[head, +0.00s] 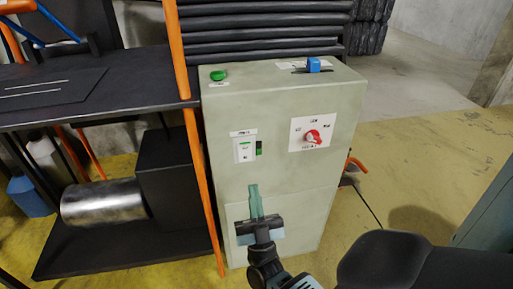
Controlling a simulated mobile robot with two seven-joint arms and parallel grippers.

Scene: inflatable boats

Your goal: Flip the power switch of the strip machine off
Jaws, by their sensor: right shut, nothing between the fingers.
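The strip machine's control cabinet (280,126) is a pale green-grey metal box standing in the middle of the head view. On its front, at the left, is a white labelled power switch plate (244,149) with a small dark and green part at its right edge. My right gripper (254,188) is shut and empty, its fingers pointing up in front of the cabinet, below the switch plate. The fingers look apart from the switch; the exact gap to the cabinet front cannot be told. My left gripper is not in view.
A red rotary knob (312,137) sits on a white plate at the cabinet's right. A green button (218,75) and a blue knob (313,65) are on top. Orange posts and a black bench (100,90) stand close on the left. Yellow floor (420,160) is open at the right.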

